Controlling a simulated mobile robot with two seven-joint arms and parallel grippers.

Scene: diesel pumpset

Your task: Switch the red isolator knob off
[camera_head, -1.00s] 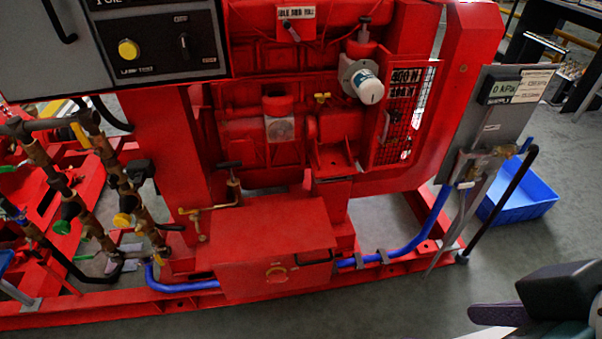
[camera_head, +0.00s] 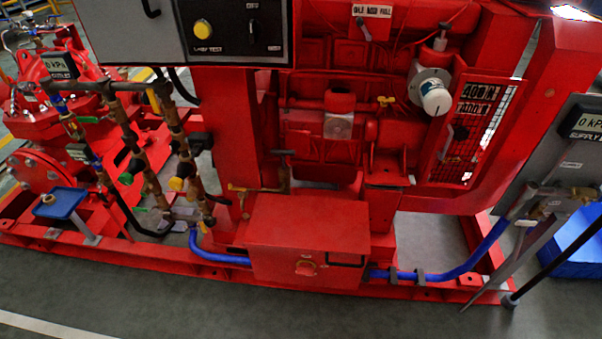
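A small round red knob (camera_head: 306,268) sits on the front face of a low red box (camera_head: 270,262), in the lower middle of the head view. It looks like the isolator knob, with a pale or yellowish edge. Its exact pointer position is too small to tell. A dark bar handle (camera_head: 346,262) is on the box face just right of it. Neither of my grippers is in view, and nothing covers the knob.
A control panel (camera_head: 235,30) with a yellow button and a black switch hangs above. Brown pipes with valves (camera_head: 140,150) stand left of the box. A blue hose (camera_head: 470,262) runs along the red base rail to a grey gauge panel (camera_head: 550,160). Grey floor in front is clear.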

